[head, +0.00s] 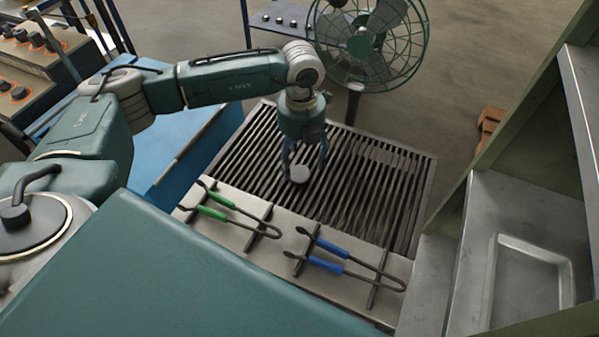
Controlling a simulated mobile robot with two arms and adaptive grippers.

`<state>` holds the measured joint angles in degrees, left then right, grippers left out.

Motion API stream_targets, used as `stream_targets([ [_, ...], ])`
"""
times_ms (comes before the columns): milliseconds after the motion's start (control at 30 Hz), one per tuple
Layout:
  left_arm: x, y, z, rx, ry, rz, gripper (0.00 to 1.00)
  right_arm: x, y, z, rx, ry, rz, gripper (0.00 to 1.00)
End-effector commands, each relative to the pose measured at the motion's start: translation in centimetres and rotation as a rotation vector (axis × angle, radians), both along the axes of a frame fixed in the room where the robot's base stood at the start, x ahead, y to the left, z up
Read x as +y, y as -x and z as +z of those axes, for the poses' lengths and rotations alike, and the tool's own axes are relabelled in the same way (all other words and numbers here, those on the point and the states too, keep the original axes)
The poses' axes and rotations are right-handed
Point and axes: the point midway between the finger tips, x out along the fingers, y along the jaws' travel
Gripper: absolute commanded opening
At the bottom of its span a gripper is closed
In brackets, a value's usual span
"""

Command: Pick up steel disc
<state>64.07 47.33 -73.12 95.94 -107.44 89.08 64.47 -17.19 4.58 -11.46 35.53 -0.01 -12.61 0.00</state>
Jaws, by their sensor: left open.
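The steel disc (299,174) is a small, pale round piece at the left part of the dark slatted grate (386,152). My left gripper (304,170) points down over the grate with its fingers spread open, one on each side of the disc. I cannot tell whether the fingers touch the disc. My right gripper is not in view.
Green-handled tongs (212,212) and blue-handled tongs (327,264) lie on the metal ledge in front of the grate. A caged fan (372,40) stands behind it. A green frame with a grey metal shelf (520,215) rises at the right. A blue surface (187,150) is at the left.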

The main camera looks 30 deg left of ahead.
Motion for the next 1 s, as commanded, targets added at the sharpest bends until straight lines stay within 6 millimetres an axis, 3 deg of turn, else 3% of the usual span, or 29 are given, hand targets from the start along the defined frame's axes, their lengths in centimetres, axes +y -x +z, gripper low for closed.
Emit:
stream_targets([
  [167,0.4,0.1,-2.2,0.004,-0.002,0.001,0.68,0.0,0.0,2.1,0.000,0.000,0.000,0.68],
  [300,0.3,0.0,-4.1,0.003,0.000,0.000,0.68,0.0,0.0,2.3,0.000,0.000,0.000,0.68],
  [600,0.4,0.0,-4.7,0.000,0.000,0.000,0.66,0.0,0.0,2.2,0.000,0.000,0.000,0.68],
  [900,0.4,0.0,-4.6,0.000,0.000,0.000,0.06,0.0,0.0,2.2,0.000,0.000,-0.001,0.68],
  [1000,0.4,0.0,-4.6,0.000,0.000,0.000,0.05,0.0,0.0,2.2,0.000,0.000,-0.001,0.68],
])
